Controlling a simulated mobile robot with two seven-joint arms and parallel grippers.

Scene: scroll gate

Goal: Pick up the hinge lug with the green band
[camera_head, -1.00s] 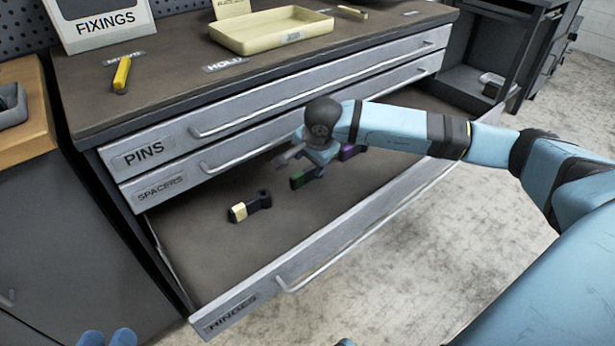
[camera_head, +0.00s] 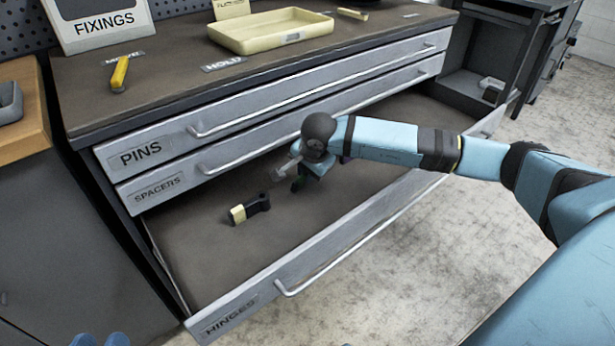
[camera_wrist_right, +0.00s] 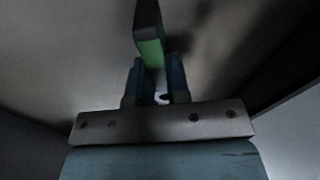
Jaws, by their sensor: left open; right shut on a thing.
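The hinge lug with the green band (camera_wrist_right: 150,48) is between the blue fingers of my right gripper (camera_wrist_right: 157,75) in the right wrist view. In the head view, my right gripper (camera_head: 303,172) is in the open HINGES drawer, shut on this lug; only a bit of its green band (camera_head: 298,184) shows below the hand. A dark lug with a cream band (camera_head: 247,208) lies to the left on the drawer floor. A purple-banded lug (camera_head: 345,159) is mostly hidden behind my right arm.
The HINGES drawer (camera_head: 330,262) is pulled out, its front wall near my right arm. The PINS and SPACERS drawers above are shut. A yellow tray (camera_head: 270,38) and a yellow-handled tool (camera_head: 120,73) are on the bench top. The drawer's left floor is largely bare.

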